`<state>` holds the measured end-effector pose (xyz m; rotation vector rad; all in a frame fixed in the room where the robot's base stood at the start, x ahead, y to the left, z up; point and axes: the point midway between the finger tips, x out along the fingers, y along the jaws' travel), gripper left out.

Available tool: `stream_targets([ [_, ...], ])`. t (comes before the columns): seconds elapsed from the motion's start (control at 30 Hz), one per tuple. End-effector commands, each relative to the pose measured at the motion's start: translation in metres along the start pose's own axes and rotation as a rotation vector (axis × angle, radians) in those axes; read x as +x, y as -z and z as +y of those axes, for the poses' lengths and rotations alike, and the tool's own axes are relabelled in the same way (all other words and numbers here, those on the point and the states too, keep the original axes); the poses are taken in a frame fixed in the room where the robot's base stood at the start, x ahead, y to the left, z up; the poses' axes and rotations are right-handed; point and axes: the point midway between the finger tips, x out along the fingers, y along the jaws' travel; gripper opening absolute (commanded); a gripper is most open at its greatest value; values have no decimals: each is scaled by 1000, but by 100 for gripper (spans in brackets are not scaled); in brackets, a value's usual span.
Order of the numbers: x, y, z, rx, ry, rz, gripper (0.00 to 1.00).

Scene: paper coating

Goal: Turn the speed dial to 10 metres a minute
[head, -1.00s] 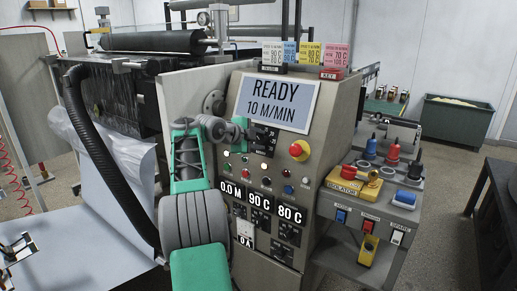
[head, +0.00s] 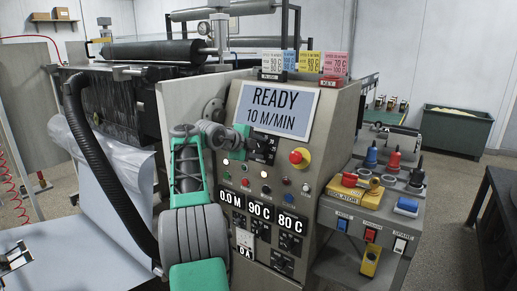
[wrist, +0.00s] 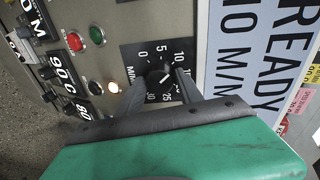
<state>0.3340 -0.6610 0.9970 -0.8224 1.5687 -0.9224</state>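The speed dial (wrist: 158,76) is a black knob on a dark plate with white numbers, among them 0, 5, 10, 25 and 30. Its white mark slants toward the upper right in the wrist view, on the 10 side. My gripper (wrist: 160,82) has one finger on each side of the dial, with small gaps seeming to show, so it looks open around the knob. In the head view my gripper (head: 246,138) is at the dial plate (head: 265,146), partly hiding the knob. The display (head: 275,110) reads READY 10 M/MIN, also in the wrist view (wrist: 243,65).
A red emergency button (head: 298,157) is right of the dial plate. Below are lights, buttons and readouts (head: 261,211) of 0.0 M, 90 C and 80 C. A side shelf (head: 375,225) holds bottles and switches. A black hose (head: 105,170) hangs left of my arm.

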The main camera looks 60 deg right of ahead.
Motion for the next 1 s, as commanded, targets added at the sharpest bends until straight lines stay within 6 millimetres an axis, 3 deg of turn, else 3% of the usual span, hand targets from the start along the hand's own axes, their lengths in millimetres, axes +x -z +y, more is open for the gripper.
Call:
stream_targets([
  [0.17, 0, 0, 0, 0, 0, 0, 58],
  [0.47, -5, -1, -1, 0, 2, -2, 59],
  [0.8, -67, -1, -1, -1, 2, -3, 59],
  [1.0, -78, 0, 0, -1, 0, 0, 59],
])
